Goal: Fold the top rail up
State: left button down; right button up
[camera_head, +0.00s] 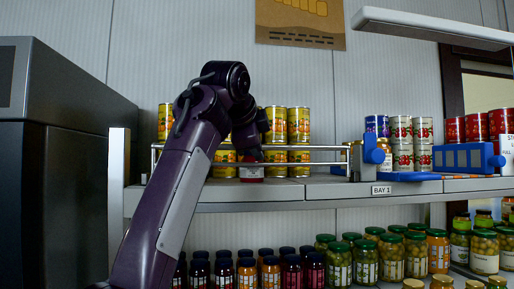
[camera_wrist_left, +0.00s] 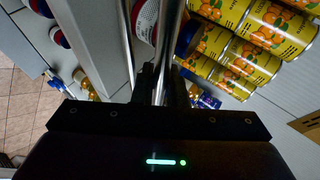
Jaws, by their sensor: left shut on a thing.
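The top rail (camera_head: 320,147) is a thin metal bar running level across the front of the shelf. A lower rail (camera_head: 320,163) runs parallel below it. A blue bracket (camera_head: 373,150) stands at their right end. My left gripper (camera_head: 252,152) reaches the rails from the front, near their middle, and its fingers are small and dark in the head view. In the left wrist view the fingers (camera_wrist_left: 164,88) are shut on the top rail (camera_wrist_left: 170,40), while the lower rail (camera_wrist_left: 127,40) passes beside them. My right gripper is not in view.
Stacked yellow cans (camera_head: 299,125) stand close behind the rails. A red and white can (camera_head: 251,172) sits below my gripper. A blue part (camera_head: 468,158) lies on the shelf at right. A dark cabinet (camera_head: 60,180) stands at left. Jars (camera_head: 340,262) fill the shelf below.

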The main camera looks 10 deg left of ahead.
pick_arm(q)
jog(key=c, duration=1.8)
grip_release()
jog(key=shift+o, duration=0.4)
jog(key=shift+w, duration=0.1)
jog(key=shift+s+a+r+b, duration=0.1)
jog(key=shift+s+r+b, duration=0.05)
jog(key=shift+s+b, duration=0.25)
jog(key=b+v, duration=0.2)
jog(key=v, duration=0.5)
jog(key=shift+w, duration=0.15)
